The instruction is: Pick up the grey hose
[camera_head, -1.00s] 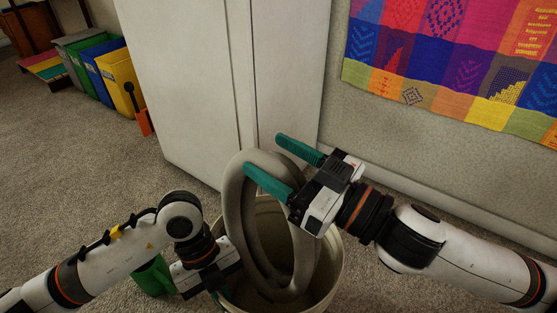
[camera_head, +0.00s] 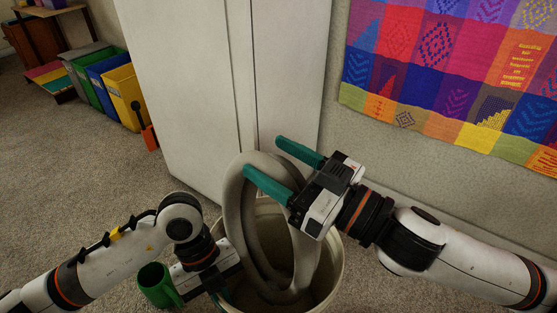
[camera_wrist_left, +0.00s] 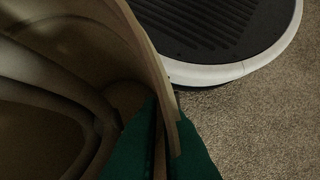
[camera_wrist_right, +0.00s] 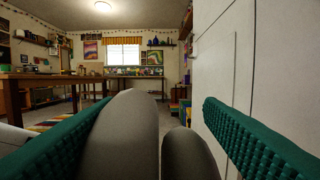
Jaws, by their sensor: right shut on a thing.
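The grey hose (camera_head: 236,215) is a thick coil standing upright in a pale round bin (camera_head: 336,262), its upper part above the rim. My right gripper (camera_head: 275,166) has its teal fingers on either side of the coil's upper right part and is shut on it; the hose (camera_wrist_right: 128,125) fills the space between the fingers in the right wrist view. My left gripper (camera_head: 222,296) is low at the bin's left rim. In the left wrist view its green fingers (camera_wrist_left: 165,125) press on both sides of the bin wall (camera_wrist_left: 140,40). The hose's lower part is partly hidden in the bin.
A green mug (camera_head: 158,286) stands on the carpet left of the bin, close to my left arm. A white cabinet (camera_head: 190,90) stands just behind the bin. Coloured boxes (camera_head: 122,95) stand at the far left. Carpet at the left is free.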

